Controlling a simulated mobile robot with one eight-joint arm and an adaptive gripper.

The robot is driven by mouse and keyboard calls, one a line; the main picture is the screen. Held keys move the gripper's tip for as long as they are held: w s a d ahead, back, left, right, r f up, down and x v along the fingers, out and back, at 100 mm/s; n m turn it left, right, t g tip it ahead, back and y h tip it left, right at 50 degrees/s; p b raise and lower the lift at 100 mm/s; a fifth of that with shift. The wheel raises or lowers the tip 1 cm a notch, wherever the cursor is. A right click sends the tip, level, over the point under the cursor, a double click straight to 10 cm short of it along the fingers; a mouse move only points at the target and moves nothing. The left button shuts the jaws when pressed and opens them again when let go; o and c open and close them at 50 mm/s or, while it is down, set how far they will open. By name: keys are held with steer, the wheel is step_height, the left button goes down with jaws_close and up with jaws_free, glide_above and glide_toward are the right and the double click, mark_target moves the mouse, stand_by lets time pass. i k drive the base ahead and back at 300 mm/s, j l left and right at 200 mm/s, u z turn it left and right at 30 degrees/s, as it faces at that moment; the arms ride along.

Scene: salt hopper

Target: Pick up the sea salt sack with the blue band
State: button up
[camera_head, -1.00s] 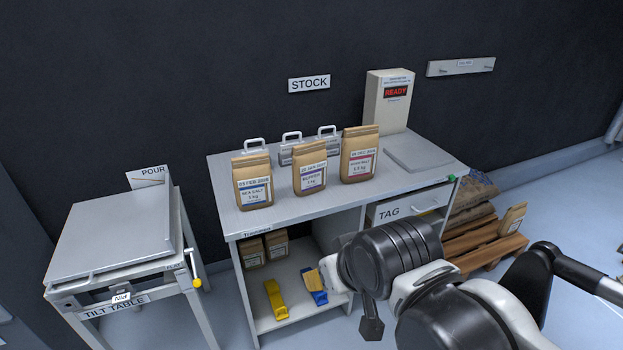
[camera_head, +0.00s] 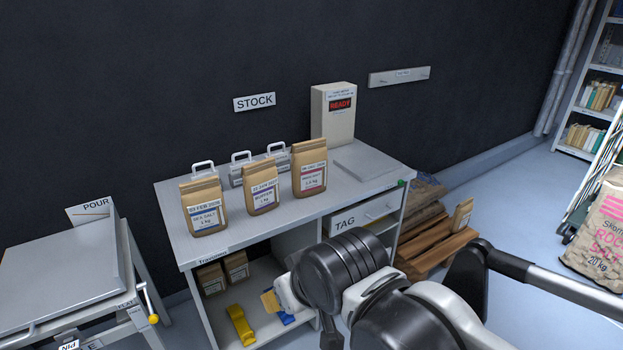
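The sea salt sack (camera_head: 204,205) is a brown paper bag with a white label and a blue band. It stands upright at the left end of the grey bench top (camera_head: 290,215), leftmost of three sacks. A sack with a purple band (camera_head: 261,186) stands to its right, and a taller one with a red-pink band (camera_head: 309,170) stands further right. My arm is in the lower middle, in front of the bench and well to the right of and below the sea salt sack. My gripper's fingers cannot be made out, so its opening is unclear.
A tilt table (camera_head: 65,275) stands at the left. Clips with handles stand behind the sacks, and a READY box (camera_head: 333,115) is at the back. A pallet (camera_head: 435,245) and rock salt sack (camera_head: 600,235) are right.

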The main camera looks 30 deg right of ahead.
mark_target(204, 210)
steer(key=i+l+u, duration=0.25)
steer(key=l, duration=0.3)
steer(key=i+l+u, duration=0.25)
steer(key=l, duration=0.35)
steer(key=i+l+u, duration=0.25)
steer(key=l, duration=0.35)
steer(key=l+u, duration=0.25)
steer(key=l, duration=0.4)
steer(key=l+u, duration=0.25)
steer(key=l, duration=0.4)
steer(key=i+l, duration=0.05)
